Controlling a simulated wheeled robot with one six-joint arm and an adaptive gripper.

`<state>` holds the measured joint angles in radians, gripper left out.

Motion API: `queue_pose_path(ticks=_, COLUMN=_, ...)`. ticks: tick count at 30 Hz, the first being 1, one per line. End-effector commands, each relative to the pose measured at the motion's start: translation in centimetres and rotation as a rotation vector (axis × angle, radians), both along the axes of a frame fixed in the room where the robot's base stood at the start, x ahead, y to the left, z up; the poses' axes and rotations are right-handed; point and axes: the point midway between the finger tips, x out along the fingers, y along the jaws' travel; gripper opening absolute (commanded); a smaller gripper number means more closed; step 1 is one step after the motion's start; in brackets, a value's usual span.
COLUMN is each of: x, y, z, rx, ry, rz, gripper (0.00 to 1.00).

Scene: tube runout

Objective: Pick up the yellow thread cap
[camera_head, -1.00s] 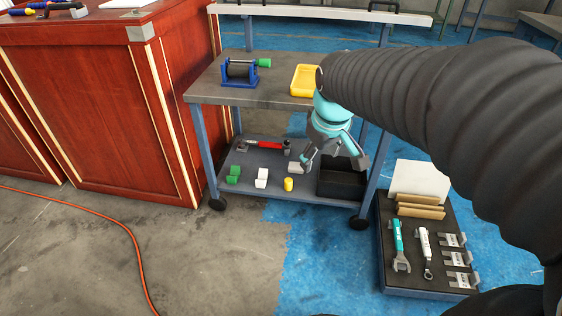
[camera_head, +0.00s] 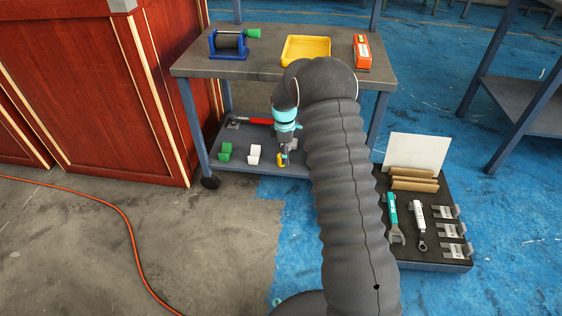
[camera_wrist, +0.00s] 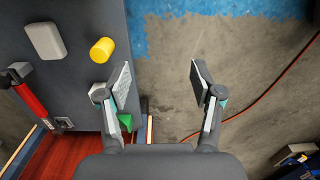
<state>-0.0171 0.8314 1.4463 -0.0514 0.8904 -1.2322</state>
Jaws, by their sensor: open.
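The yellow thread cap (camera_head: 280,162) stands on the lower shelf (camera_head: 232,160) of the cart, near its front edge. In the head view my gripper (camera_head: 285,153) is right by it and partly covers it. In the wrist view the yellow cap (camera_wrist: 102,50) lies outside my open, empty jaws (camera_wrist: 159,80), beyond the tip of the left finger. It is clear of both fingers there. Bare floor shows between the fingers. How high my gripper is above the shelf is hard to tell.
Green blocks (camera_head: 226,151), white blocks (camera_head: 254,155) and a red-handled tool (camera_head: 258,121) lie on the lower shelf. A grey-white block (camera_wrist: 46,41) is left of the cap in the wrist view. The upper shelf (camera_head: 266,65) overhangs. A tool tray (camera_head: 425,262) is at right.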

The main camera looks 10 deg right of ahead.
Motion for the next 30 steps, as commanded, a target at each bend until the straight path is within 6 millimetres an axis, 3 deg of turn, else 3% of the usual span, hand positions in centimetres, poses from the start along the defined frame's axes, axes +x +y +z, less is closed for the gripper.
queue_pose_path(ticks=1, x=1.0, y=0.0, z=-1.8, rx=0.0, ry=0.004, rz=0.072, gripper=0.66)
queue_pose_path(ticks=2, x=1.7, y=0.0, z=-2.2, rx=0.0, ry=0.001, rz=0.128, gripper=0.66)
queue_pose_path(ticks=12, x=7.7, y=0.0, z=-4.9, rx=-0.023, ry=-0.045, rz=0.724, gripper=0.66)
queue_pose_path(ticks=21, x=10.1, y=-0.1, z=-5.9, rx=-0.055, ry=-0.047, rz=1.186, gripper=0.66)
queue_pose_path(ticks=30, x=10.9, y=-0.1, z=-6.8, rx=-0.07, ry=-0.043, rz=1.35, gripper=0.66)
